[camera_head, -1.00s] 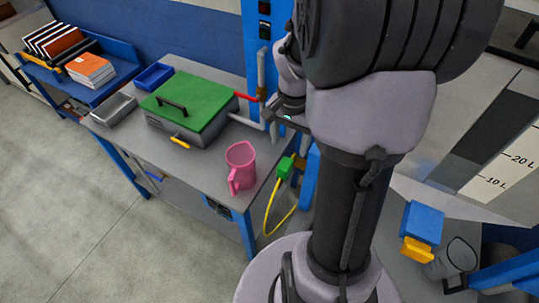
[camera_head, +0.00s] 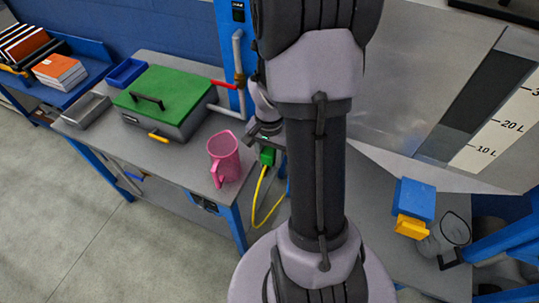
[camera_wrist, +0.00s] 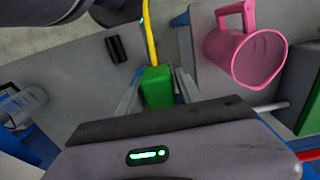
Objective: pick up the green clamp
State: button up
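The green clamp (camera_head: 267,157) is a small green block with a yellow cable (camera_head: 260,190) hanging from it, just right of the table's corner. In the wrist view the green clamp (camera_wrist: 157,90) lies straight ahead, between my fingers. My gripper (camera_head: 264,133) is just above the clamp in the head view. In the wrist view my gripper (camera_wrist: 158,82) is open, with one grey finger on each side of the clamp and a gap showing on the left. Whether either finger touches it I cannot tell. My arm hides part of the area behind the clamp.
A pink jug (camera_head: 224,158) stands on the grey table (camera_head: 185,165) close to my gripper. A green-lidded box (camera_head: 165,95) is farther back. A blue post (camera_head: 232,60) with pipes stands behind. A blue and yellow object (camera_head: 413,205) lies on the right-hand surface.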

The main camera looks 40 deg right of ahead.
grip_shut()
jog(key=shift+r, duration=0.1)
